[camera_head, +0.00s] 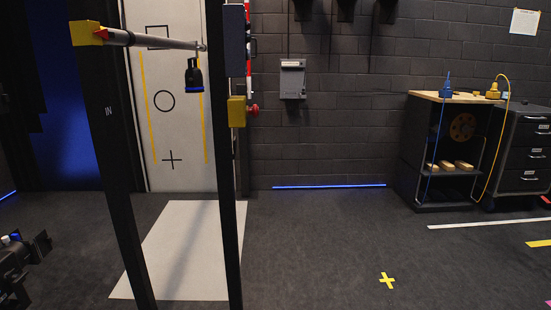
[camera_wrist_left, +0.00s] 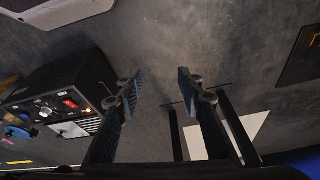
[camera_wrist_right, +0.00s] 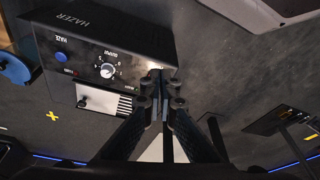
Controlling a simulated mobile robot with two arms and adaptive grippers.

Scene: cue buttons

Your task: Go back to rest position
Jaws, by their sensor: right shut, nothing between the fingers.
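My left gripper (camera_head: 33,270) is at the lower left edge of the head view, over the dark floor. In the left wrist view it (camera_wrist_left: 160,88) shows its two fingers well apart, with only floor between them. My right gripper (camera_wrist_right: 162,112) shows in the right wrist view with its fingers together and nothing held. It is not in the head view. In the right wrist view, a black box marked HAZER (camera_wrist_right: 105,50) with a blue button (camera_wrist_right: 61,56) and a knob (camera_wrist_right: 107,71) appears up and left of the right fingertips; I cannot tell the exact gap.
A black gate frame (camera_head: 228,200) with a grey bar (camera_head: 160,42) and a hanging black item (camera_head: 193,75) stands ahead at left. A white mat (camera_head: 180,250) lies beneath. A cart (camera_head: 445,150) stands at the back right. Middle floor is clear around a yellow cross (camera_head: 387,281).

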